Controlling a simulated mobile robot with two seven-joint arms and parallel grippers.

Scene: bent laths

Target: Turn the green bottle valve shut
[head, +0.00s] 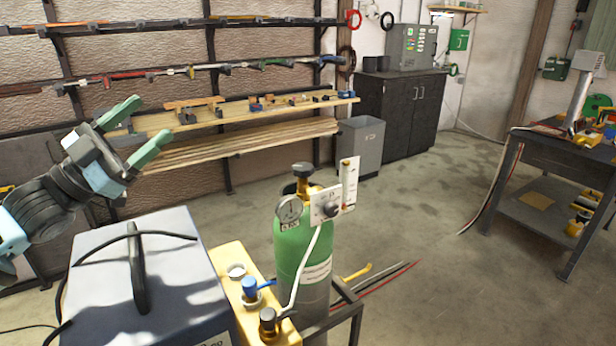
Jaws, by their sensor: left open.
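The green bottle (290,240) stands upright in the middle of the view, in a dark frame. Its valve has a black handwheel (303,169) on top of a brass body. A round gauge (289,209) and a white plate with a flow tube (348,180) are fitted beside the valve. My left gripper (139,128) is up at the left, with green fingers apart and nothing between them. It is well to the left of the handwheel and does not touch it. My right gripper does not show.
A grey box with a black handle (190,272) and a yellow block with fittings (228,262) stand in front, left of the bottle. A white hose (305,265) runs down by the bottle. Rods lie on the floor at right. A workbench (560,150) stands far right; floor between is open.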

